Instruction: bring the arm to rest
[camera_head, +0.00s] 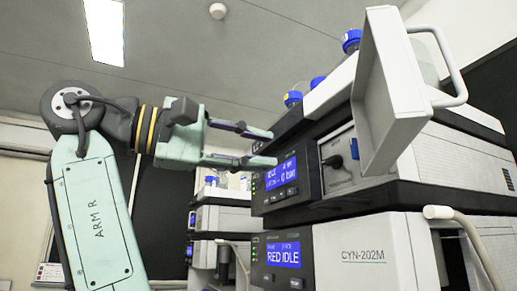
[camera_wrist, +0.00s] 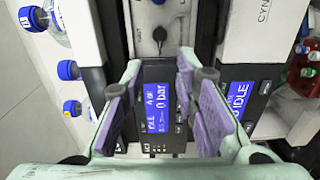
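My gripper (camera_head: 262,147) is raised at the end of my pale green arm in the head view. Its two fingers are apart and point right toward the instrument stack. In the wrist view the open gripper (camera_wrist: 158,100) has purple pads on both sides of a blue screen (camera_wrist: 165,107) reading 0 bar, with nothing held between them. The fingertips look close in front of the upper panel (camera_head: 284,181); whether they touch it I cannot tell.
An open light-grey door (camera_head: 390,90) with a handle juts out above right of my gripper. Blue-capped bottles (camera_head: 351,40) stand on top of the stack. The lower unit (camera_head: 365,250) shows RED IDLE. More instruments (camera_head: 222,218) stand behind.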

